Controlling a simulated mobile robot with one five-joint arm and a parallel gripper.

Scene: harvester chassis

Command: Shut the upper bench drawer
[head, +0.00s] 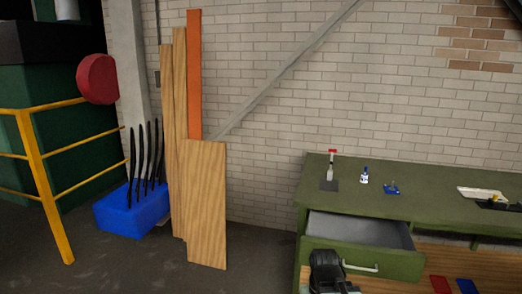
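The upper bench drawer (398,266) is pulled out of the green bench (430,209). Its green front stands well forward of the bench, and its grey inside (362,230) shows and looks empty. A pale bar handle (361,267) runs across the front. My gripper (326,261), dark and seen partly from behind at the bottom edge, is in front of the left part of the drawer front and covers some of it. I cannot tell whether it touches the drawer. Its fingers cannot be made out.
A bottle with a red top (330,172), a small blue-and-white bottle (364,176) and a blue item (391,188) stand on the bench. Wooden boards (205,205) lean on the wall. A blue bin (133,212) and yellow railing (45,187) are left. Floor between boards and bench is clear.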

